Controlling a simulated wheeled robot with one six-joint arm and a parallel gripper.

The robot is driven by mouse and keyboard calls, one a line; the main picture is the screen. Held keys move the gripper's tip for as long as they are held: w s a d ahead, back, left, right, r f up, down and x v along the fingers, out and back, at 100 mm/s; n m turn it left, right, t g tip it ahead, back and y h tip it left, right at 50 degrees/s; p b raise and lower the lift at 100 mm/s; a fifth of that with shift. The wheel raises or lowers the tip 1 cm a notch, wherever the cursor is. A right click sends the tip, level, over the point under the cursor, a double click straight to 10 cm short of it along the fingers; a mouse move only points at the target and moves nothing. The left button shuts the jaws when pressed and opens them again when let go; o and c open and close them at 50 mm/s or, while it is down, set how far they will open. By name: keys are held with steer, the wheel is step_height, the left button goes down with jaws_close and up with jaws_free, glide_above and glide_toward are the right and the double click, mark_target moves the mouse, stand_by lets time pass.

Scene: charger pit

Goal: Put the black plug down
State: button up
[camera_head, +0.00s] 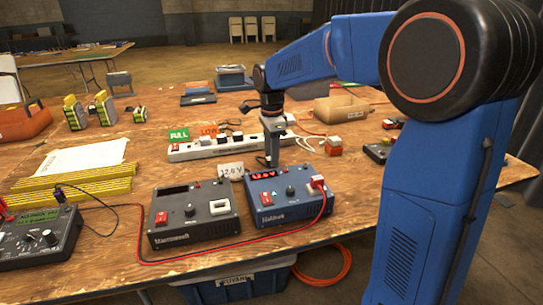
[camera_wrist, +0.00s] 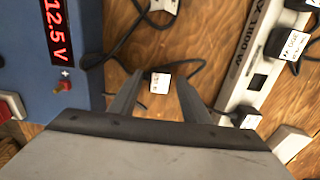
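My gripper (camera_head: 271,160) points down behind the blue charger (camera_head: 285,199), in front of the white power strip (camera_head: 215,147). In the wrist view my gripper (camera_wrist: 158,85) has its two fingers spread apart, with nothing visibly clamped. A black cable with a small white label (camera_wrist: 160,83) shows between and beyond the fingertips, apparently on the wood; I cannot clearly make out a plug body there. Another black plug (camera_wrist: 288,42) with a white label sits on the power strip (camera_wrist: 250,65), at right. The blue charger (camera_wrist: 70,45) shows 12.5 V at left.
A cardboard box (camera_head: 341,109) stands behind. A red cable crosses the front.

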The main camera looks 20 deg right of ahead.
step_height(320, 180, up, 12)
steer(key=shift+r, duration=0.15)
stand_by(0.6)
